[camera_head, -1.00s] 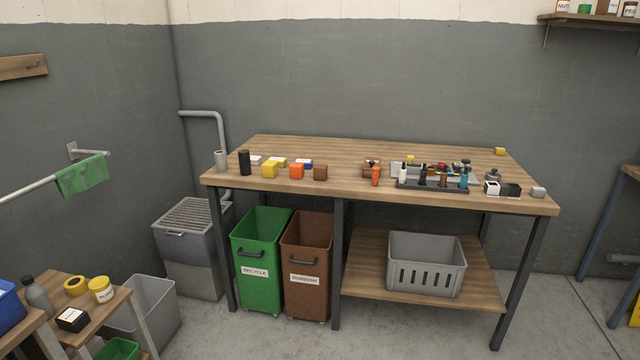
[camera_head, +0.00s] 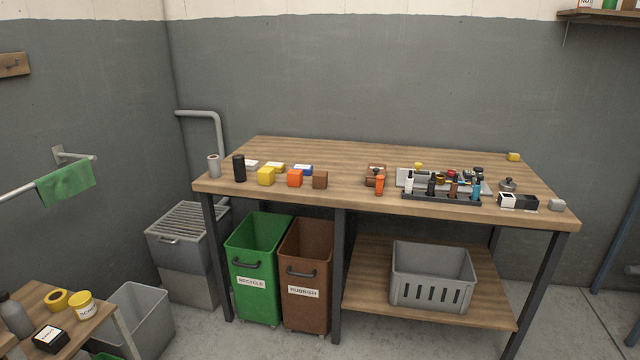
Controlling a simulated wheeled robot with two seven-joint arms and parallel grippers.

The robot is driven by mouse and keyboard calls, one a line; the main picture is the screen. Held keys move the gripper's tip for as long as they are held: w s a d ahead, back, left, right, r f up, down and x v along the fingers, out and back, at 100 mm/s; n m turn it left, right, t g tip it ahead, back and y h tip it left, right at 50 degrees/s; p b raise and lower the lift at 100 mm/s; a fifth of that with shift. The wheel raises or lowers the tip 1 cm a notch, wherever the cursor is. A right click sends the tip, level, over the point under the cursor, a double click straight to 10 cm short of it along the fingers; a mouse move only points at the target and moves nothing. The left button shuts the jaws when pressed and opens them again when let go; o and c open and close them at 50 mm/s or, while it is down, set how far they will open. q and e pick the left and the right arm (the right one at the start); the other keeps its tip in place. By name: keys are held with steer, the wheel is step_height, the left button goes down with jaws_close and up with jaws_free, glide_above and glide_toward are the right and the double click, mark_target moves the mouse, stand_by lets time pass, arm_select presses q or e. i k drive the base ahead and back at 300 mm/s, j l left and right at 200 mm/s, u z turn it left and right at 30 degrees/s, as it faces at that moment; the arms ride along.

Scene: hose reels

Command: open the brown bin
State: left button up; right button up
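The brown bin (camera_head: 306,298) stands under the left part of the workbench in the head view. It has a dark handle (camera_head: 301,273) on its front and a white label reading "RUBBISH". Its top shows no lid, and I see into its inner back wall; the bench top hides part of its rear. It stands upright on the floor, between the green bin and a bench leg. Neither of my grippers is in view.
A green bin (camera_head: 255,295) labelled "RECYCLE" stands close beside it on the left. The workbench (camera_head: 345,205) holds many small items above. A grey crate (camera_head: 431,277) sits on the lower shelf. Left are a grey grated box (camera_head: 186,262) and small table (camera_head: 88,338). Floor in front looks clear.

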mark_target(305, 253)
steer(key=i+j, duration=0.2)
steer(key=i, duration=0.15)
steer(key=i+j, duration=0.15)
steer(key=i, duration=0.25)
steer(key=i+j, duration=0.2)
steer(key=i, duration=0.15)
